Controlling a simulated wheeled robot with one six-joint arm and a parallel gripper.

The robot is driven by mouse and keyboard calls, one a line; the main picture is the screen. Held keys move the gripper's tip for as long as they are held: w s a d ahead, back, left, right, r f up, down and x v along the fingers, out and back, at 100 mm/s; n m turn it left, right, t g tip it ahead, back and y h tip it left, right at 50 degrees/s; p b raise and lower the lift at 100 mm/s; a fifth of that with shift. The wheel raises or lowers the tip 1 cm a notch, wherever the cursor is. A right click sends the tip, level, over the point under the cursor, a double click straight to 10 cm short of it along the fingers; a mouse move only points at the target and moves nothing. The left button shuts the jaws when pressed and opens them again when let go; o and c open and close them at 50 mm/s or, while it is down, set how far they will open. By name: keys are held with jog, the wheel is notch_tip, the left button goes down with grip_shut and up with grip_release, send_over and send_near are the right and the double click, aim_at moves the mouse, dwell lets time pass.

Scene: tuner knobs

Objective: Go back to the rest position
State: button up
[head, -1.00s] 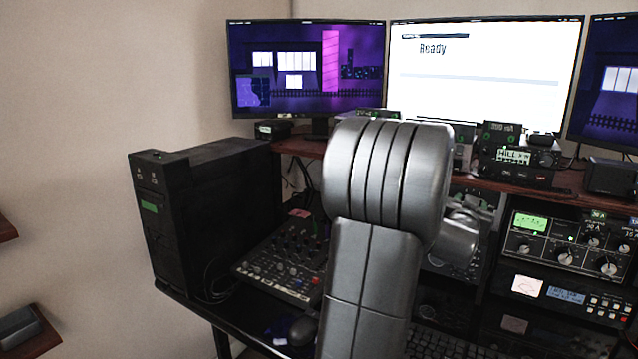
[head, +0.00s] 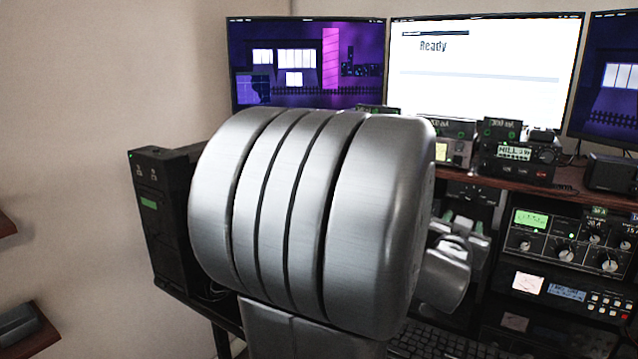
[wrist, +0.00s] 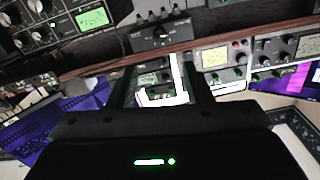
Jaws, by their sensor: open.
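My gripper (wrist: 160,92) shows in the wrist view as two dark fingers set apart, with nothing seen between them but the gear beyond. In the head view my own arm fills the middle and hides the fingertips. The tuner unit (head: 565,242) with a green lit meter and several round knobs stands in the rack at the right, apart from my arm. In the wrist view a green lit meter (wrist: 92,18) and knobs show at the upper left.
A black computer tower (head: 160,215) stands at the left, partly behind my arm. Several monitors (head: 485,65) stand behind a wooden shelf (head: 555,190) with small radio boxes. A keyboard (head: 440,343) lies at the front. Shelves (head: 30,335) stick out at the far left.

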aim_at(471, 198)
jog(key=p+x, duration=0.1)
jog(key=x, duration=1.3)
jog(key=shift+w, duration=0.15)
jog(key=shift+a+r+m+p, duration=0.1)
jog(key=shift+r+m+p, duration=0.05)
jog(key=shift+m+p, duration=0.65)
jog(key=m+p, duration=0.2)
jog(key=shift+m+p, duration=0.4)
jog(key=m+p, duration=0.3)
jog(key=p, duration=0.2)
jog(key=shift+m, duration=0.3)
jog(key=b+v, duration=0.1)
jog(key=v, duration=0.4)
jog(key=shift+s+b, duration=0.25)
jog(key=shift+b, duration=0.05)
jog(key=shift+f, duration=0.25)
